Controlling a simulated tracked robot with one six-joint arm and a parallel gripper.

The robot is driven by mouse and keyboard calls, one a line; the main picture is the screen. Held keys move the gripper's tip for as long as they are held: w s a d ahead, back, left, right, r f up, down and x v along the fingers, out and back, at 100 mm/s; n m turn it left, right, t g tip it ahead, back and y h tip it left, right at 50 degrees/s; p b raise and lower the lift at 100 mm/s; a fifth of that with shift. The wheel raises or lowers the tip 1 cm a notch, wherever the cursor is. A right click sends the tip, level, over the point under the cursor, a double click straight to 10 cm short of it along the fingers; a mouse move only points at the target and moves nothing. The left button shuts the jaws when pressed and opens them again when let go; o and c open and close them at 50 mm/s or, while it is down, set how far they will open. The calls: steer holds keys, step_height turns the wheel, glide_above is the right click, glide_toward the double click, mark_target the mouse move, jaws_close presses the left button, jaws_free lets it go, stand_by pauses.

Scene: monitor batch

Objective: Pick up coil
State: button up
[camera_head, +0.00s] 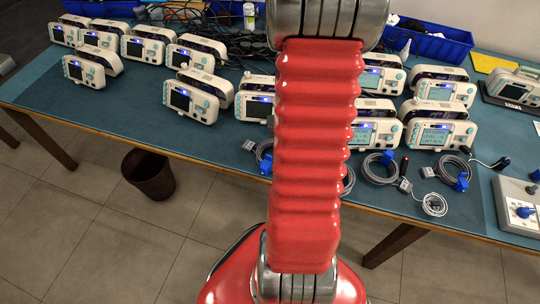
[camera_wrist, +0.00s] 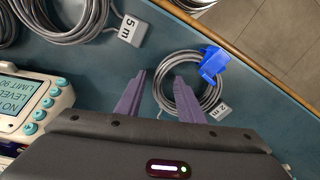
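In the wrist view, a grey cable coil (camera_wrist: 168,63) with a blue plug (camera_wrist: 212,65) and a "2 m" tag (camera_wrist: 219,107) lies on the blue-green mat. My gripper (camera_wrist: 161,79) is open above it, with nothing held. The left finger is just outside the coil's left side and the right finger overlaps the ring; I cannot tell their height. A second grey coil (camera_wrist: 80,30) with a "5 m" tag (camera_wrist: 131,30) lies at the upper left. In the head view, several coils lie along the front edge, one with a blue plug (camera_head: 388,157); my arm hides the gripper.
A white monitor (camera_wrist: 38,107) stands left of my gripper in the wrist view. Several monitors (camera_head: 190,97) fill the table in the head view. The wooden table edge (camera_wrist: 240,50) runs close beyond the coil. A dark bin (camera_head: 150,174) stands on the floor.

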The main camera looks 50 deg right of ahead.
steer(key=shift+c, duration=0.7)
jaws_close()
